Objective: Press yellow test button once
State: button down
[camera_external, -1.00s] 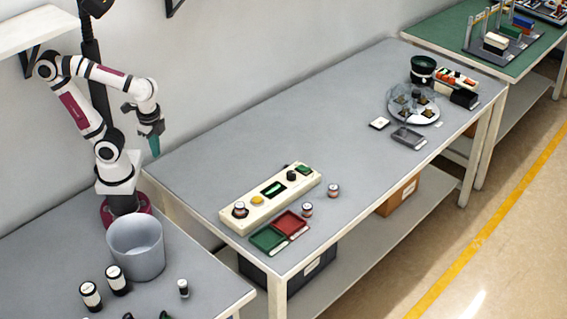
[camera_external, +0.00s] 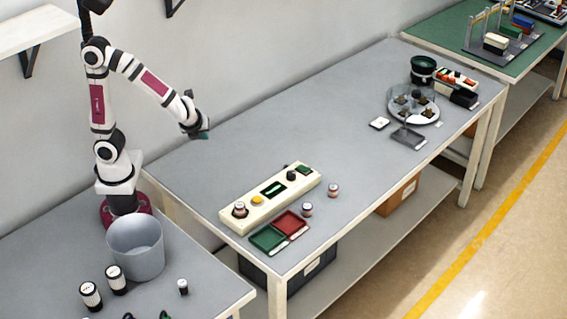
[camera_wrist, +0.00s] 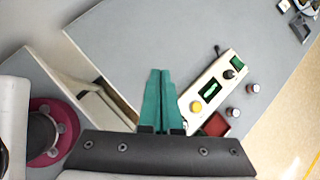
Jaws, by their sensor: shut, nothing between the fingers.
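The yellow button (camera_external: 257,201) sits on a long cream control panel (camera_external: 286,206) on the grey table. The panel also carries a green display, a black knob, a green switch and, at its near left end, a dark-and-white round item (camera_external: 240,209). My gripper (camera_external: 204,134) is above the table's back edge, up and left of the panel and well clear of it. In the wrist view, the teal fingers (camera_wrist: 160,74) are together with nothing between them. The yellow button (camera_wrist: 196,107) shows right of the fingers, on the panel (camera_wrist: 222,78).
Green (camera_external: 268,238) and red (camera_external: 291,223) trays lie in front of the panel, with two small jars (camera_external: 307,210) to the right. A grey bin (camera_external: 136,246) stands near my base. A round plate (camera_external: 413,113) sits at the far end. The table's middle is clear.

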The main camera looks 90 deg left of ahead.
jog(key=w+f+m+t+y, duration=0.1)
jog(key=w+f+m+t, duration=0.15)
jog(key=w+m, duration=0.55)
jog(key=m+t+h, duration=0.1)
jog(key=m+t, duration=0.1)
jog(key=m, duration=0.7)
send_over(254, 200)
notch_tip(254, 200, down, 7)
jog(key=shift+d, duration=0.1)
jog(key=shift+f, duration=4.4)
jog(key=shift+f, duration=0.1)
jog(key=shift+f, duration=0.3)
jog(key=shift+f, duration=0.5)
jog(key=shift+r, duration=0.95)
